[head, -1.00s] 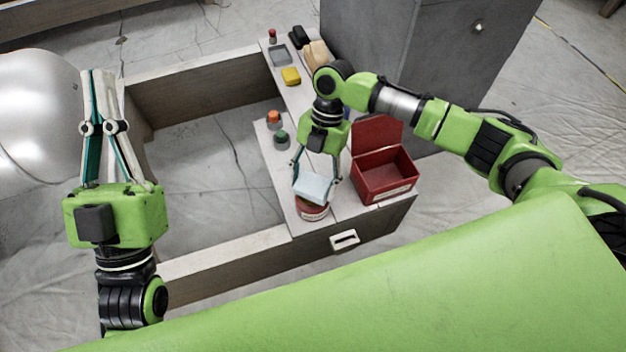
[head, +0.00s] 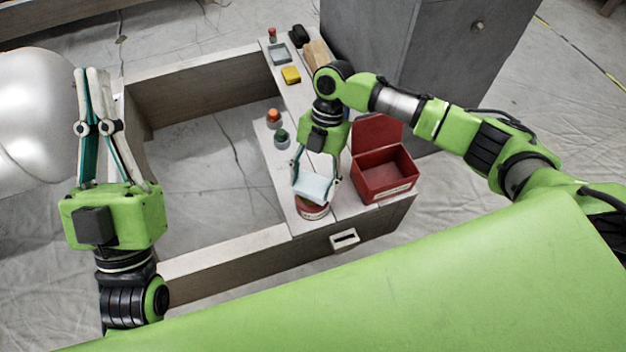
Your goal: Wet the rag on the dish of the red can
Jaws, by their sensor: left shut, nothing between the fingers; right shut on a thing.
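The red can (head: 313,212) with a pale label stands at the near end of the white-topped bench. The pale blue-white rag (head: 312,187) is on top of the can and covers its dish from view. My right gripper (head: 315,180) points down over the can, shut on the rag, with a finger on each side of it. I cannot tell how firmly the rag presses on the dish. My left gripper (head: 95,80) is shut and empty, pointing up at the far left, away from the bench.
An open red box (head: 385,178) stands right of the can. An orange-topped (head: 274,117) and a green-topped container (head: 282,138) stand behind it. A grey cabinet (head: 440,60) rises behind right.

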